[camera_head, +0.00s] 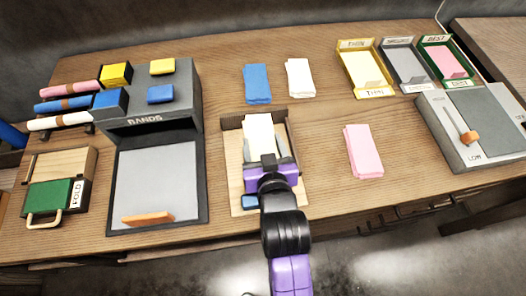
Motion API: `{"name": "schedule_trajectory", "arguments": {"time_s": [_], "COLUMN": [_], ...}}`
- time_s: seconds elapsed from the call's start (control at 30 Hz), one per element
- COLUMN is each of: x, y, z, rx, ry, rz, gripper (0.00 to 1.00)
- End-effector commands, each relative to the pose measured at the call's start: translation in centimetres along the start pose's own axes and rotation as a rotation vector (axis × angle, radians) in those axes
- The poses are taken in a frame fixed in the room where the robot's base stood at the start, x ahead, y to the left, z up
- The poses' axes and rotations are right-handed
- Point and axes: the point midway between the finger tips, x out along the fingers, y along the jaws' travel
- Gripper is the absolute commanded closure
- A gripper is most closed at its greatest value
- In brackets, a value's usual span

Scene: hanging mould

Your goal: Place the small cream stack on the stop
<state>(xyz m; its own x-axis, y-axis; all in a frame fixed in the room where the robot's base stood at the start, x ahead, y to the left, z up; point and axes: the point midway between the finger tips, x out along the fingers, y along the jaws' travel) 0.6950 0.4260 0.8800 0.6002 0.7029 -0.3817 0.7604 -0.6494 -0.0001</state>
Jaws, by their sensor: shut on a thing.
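A small cream stack (258,130) lies lengthwise over the wooden board (236,190) at the table's front middle. Its far end is close to the board's dark raised back edge (280,112), which may be the stop; I cannot tell whether they touch. My gripper (267,150) comes from the front and is shut on the cream stack, with one finger on each side. My gripper's purple body covers the near part of the board.
A blue stack (257,84) lies behind the board, and a pink stack (364,151) lies to its right. The grey bands unit (155,170) stands close on the left. Yellow (347,58), grey and green trays stand at the back right, beside a slider panel (490,125).

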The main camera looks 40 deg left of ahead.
Motion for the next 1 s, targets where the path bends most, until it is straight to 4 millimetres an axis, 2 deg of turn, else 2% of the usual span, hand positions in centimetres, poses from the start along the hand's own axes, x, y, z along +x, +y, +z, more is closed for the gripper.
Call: {"name": "schedule_trajectory", "arguments": {"time_s": [0.3,0.77,0.8,0.9,1.0], "x": [1.5,1.8,1.8,1.7,1.7], "y": [0.0,0.0,0.0,0.0,0.0], "z": [3.7,4.4,4.3,4.3,4.3], "rx": [-0.001,0.000,0.000,0.000,0.000], "ry": [-0.003,0.000,-0.001,-0.001,-0.001], "rz": [0.000,0.001,0.001,0.001,0.001], "gripper": [0.82,0.82,0.33,0.17,0.17]}}
